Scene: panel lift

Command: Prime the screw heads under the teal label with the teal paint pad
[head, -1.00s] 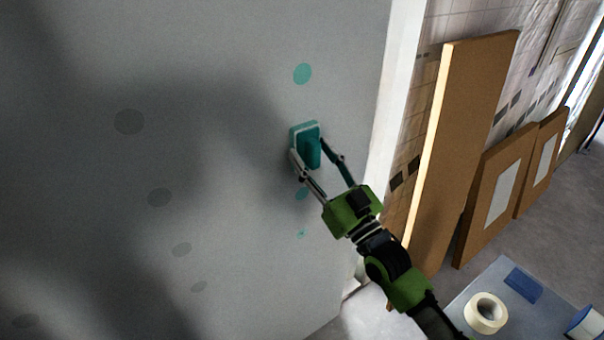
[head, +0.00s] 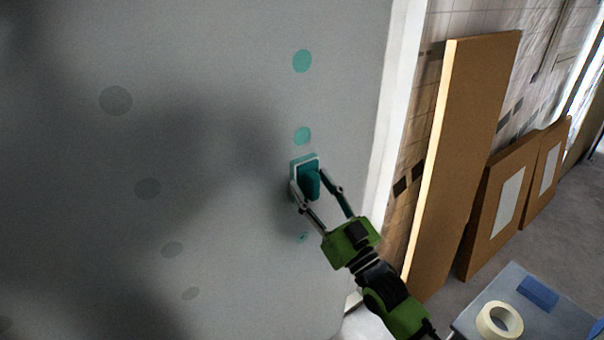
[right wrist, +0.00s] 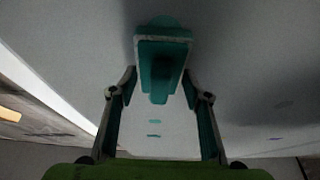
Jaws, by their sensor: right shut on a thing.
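The teal paint pad (head: 308,180), with a pale rim, is held against or very near the grey panel (head: 230,60); I cannot tell whether it touches. My right gripper (head: 311,185) is shut on the pad's teal grip. The pad also shows in the right wrist view (right wrist: 163,62). Above it on the panel are an upper teal spot (head: 302,61) and a second teal spot (head: 302,136). Below is a small teal mark (head: 302,237) with a dark dot. The panel behind the pad is hidden. No written teal label is readable. My left gripper is out of view.
Brown boards (head: 462,150) lean against the tiled wall at right. A tape roll (head: 499,321) and a blue item (head: 538,293) lie on a grey surface at lower right.

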